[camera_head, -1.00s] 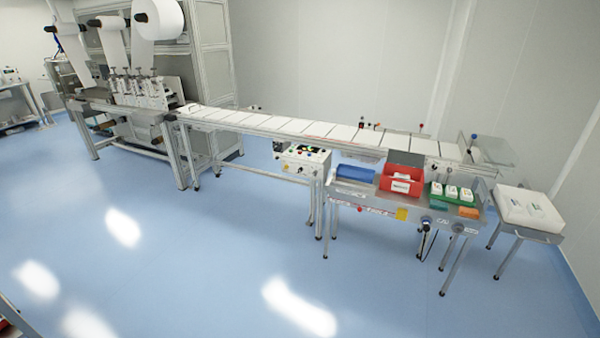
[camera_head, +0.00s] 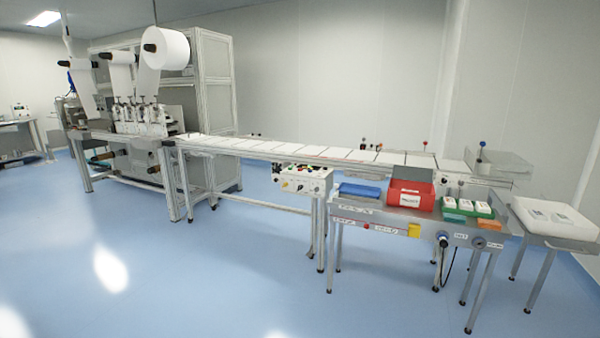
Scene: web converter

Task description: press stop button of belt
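The belt (camera_head: 310,152) is a long conveyor carrying a row of white flat sheets, running from the machine at left to the right end. A white control box (camera_head: 303,182) with several small coloured buttons and knobs hangs below the belt's near side. Its labels are too small to read, so I cannot tell which button is the stop. A red button (camera_head: 366,227) sits on the front edge of the steel table (camera_head: 352,214) before the belt. My gripper is not in view.
The converter machine (camera_head: 215,85) with white rolls (camera_head: 165,49) stands at left. The table holds a blue tray (camera_head: 360,190), a red bin (camera_head: 410,196) and green boxes (camera_head: 468,208). A side table with white bags (camera_head: 552,217) stands right. The blue floor (camera_head: 200,285) in front is clear.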

